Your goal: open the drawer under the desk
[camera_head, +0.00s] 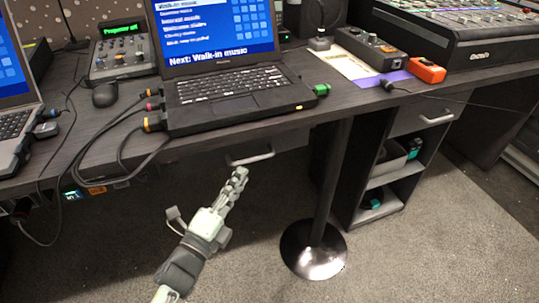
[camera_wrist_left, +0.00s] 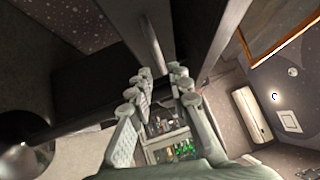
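The drawer (camera_head: 284,137) is a dark front under the desk top, below the large laptop. In the left wrist view, the fingers of my left gripper (camera_wrist_left: 160,72) stand apart with a gap between the tips. My right gripper is not in view.
The desk top (camera_head: 345,100) carries a large laptop (camera_head: 240,84), a mouse (camera_head: 105,94) and an orange box (camera_head: 426,70). Cables hang at the left. A post on a round base (camera_head: 313,250) stands right of my gripper. A shelf cabinet (camera_head: 360,178) with its own handled drawer stands further right.

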